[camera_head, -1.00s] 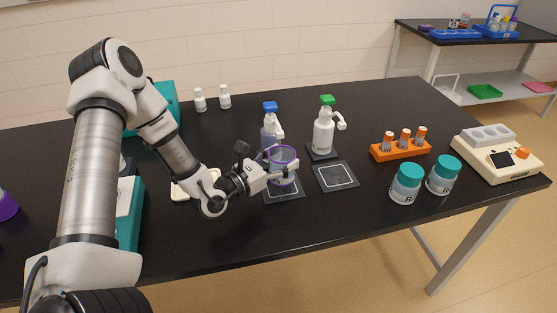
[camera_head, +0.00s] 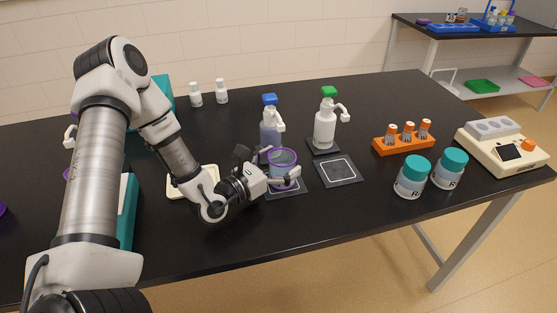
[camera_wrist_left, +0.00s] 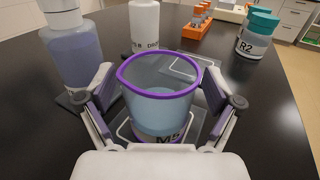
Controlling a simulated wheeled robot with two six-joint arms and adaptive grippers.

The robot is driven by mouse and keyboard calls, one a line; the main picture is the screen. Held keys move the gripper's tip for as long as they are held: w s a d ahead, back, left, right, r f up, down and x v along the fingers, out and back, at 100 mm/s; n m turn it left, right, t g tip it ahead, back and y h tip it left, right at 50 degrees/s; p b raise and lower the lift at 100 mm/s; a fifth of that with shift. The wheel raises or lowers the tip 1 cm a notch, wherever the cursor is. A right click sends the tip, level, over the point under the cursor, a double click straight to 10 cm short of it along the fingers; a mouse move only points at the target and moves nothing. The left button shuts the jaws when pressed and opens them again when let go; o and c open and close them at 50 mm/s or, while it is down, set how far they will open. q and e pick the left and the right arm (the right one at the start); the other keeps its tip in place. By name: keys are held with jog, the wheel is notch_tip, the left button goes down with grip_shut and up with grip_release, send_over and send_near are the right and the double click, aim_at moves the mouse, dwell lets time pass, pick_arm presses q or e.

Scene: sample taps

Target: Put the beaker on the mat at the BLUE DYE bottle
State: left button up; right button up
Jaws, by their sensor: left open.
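The clear beaker (camera_head: 283,165) with a purple rim stands upright on the dark mat (camera_head: 287,194) in front of the blue-capped dispenser bottle (camera_head: 270,130). In the left wrist view the beaker (camera_wrist_left: 160,108) shows pale blue contents and a partly hidden label beginning with "M". My left gripper (camera_head: 281,173) is open, with its fingers on either side of the beaker; in the wrist view both fingers look apart from the wall. The bluish bottle (camera_wrist_left: 75,55) stands behind and left of the beaker there. The bottle's label is not readable. My right gripper is out of view.
A white green-capped dispenser bottle (camera_head: 325,127) stands to the right, with an empty mat (camera_head: 338,182) in front. An orange tube rack (camera_head: 404,145), two teal-lidded jars (camera_head: 411,177) and a cream instrument (camera_head: 502,150) stand farther right. The front middle table is clear.

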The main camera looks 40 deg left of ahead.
aim_at(271, 164)
pick_arm(q)
jog(key=shift+r+p, duration=0.35)
jog(key=p+v, duration=0.1)
jog(key=v, duration=0.4)
jog(key=shift+s+a, duration=0.25)
jog(key=shift+s, duration=0.15)
jog(key=p+v, duration=0.3)
jog(key=v, duration=0.2)
jog(key=shift+s+d, duration=0.1)
jog(key=shift+s, duration=0.15)
jog(key=shift+s+f+p, duration=0.1)
jog(key=shift+s+p, duration=0.25)
jog(key=shift+f, duration=0.1)
